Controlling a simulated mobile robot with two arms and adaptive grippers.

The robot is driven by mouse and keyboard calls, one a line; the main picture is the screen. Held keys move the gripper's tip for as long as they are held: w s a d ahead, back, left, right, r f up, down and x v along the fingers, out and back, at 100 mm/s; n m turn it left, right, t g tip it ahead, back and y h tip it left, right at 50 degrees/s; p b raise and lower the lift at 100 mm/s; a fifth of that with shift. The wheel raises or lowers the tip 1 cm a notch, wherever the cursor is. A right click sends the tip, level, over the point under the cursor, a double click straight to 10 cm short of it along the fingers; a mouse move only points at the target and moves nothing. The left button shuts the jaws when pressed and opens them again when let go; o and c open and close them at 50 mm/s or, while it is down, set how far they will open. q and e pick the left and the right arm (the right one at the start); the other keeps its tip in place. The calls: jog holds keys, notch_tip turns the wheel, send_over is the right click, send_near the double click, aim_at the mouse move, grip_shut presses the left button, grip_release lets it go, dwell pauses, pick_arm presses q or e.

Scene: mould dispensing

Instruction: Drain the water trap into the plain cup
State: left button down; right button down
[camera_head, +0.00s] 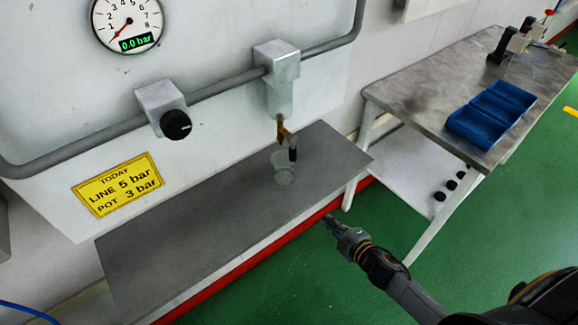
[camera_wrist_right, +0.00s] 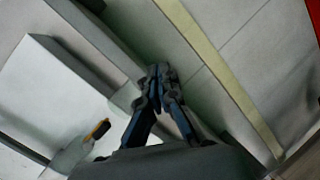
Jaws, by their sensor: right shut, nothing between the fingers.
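The water trap (camera_head: 279,92) is a clear bowl under a grey block on the pipe. A brass drain fitting with a black-tipped lever (camera_head: 292,153) hangs below it. The plain cup (camera_head: 283,169), clear and upright, stands on the grey shelf right under the drain. I cannot tell whether it holds water. My right gripper (camera_head: 331,221) is shut and empty, in front of the shelf's front edge, apart from cup and lever. Its closed fingers (camera_wrist_right: 158,84) also show in the right wrist view. My left gripper is not in view.
A gauge (camera_head: 128,22) reads 0.0 bar. A black knob (camera_head: 175,124) and a yellow sign (camera_head: 118,184) are on the panel. The grey shelf (camera_head: 190,230) is otherwise bare. A side table (camera_head: 415,95) at right carries blue bins (camera_head: 490,115).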

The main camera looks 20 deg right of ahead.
aim_at(293, 149)
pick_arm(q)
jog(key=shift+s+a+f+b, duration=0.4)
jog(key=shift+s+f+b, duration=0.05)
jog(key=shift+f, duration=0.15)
pick_arm(e)
jog(key=a+r+n+t+y, duration=0.1)
jog(key=a+r+n, duration=0.3)
jog(key=r, duration=0.5)
jog(key=a+r+n+t+y, duration=0.1)
jog(key=a+r+n+y, duration=0.3)
jog(key=r, duration=0.5)
jog(key=shift+w+r, duration=0.15)
jog(key=shift+w, duration=0.15)
jog(key=shift+w, duration=0.1)
